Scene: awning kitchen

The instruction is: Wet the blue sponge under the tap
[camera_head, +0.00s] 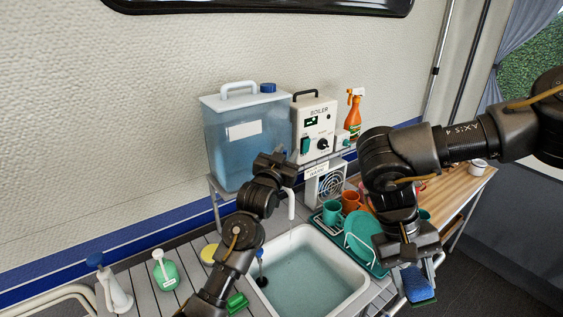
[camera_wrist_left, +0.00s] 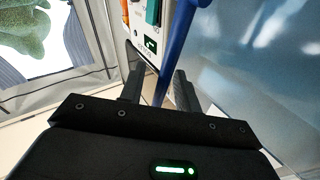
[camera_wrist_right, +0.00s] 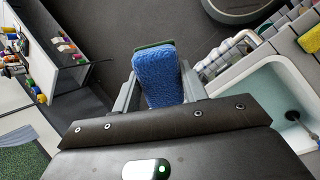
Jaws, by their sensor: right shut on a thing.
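The blue sponge (camera_head: 418,283) is held in my right gripper (camera_head: 420,270), past the right edge of the sink. It fills the space between the fingers in the right wrist view (camera_wrist_right: 160,78). The white tap spout (camera_head: 291,206) points down over the white sink (camera_head: 352,304), which holds water. A faint thin line below the spout may be water. My left gripper (camera_head: 290,153) is above the tap, in front of the boiler. In the left wrist view a blue lever (camera_wrist_left: 186,45) passes between its fingers (camera_wrist_left: 158,90), which stand apart with gaps visible.
A water tank (camera_head: 232,150) and a boiler (camera_head: 315,118) stand on the shelf behind the sink. A dish rack with a teal plate (camera_head: 362,232) and cups is right of the sink. A green bottle (camera_head: 165,272) and a white bottle (camera_head: 115,290) stand on the left counter.

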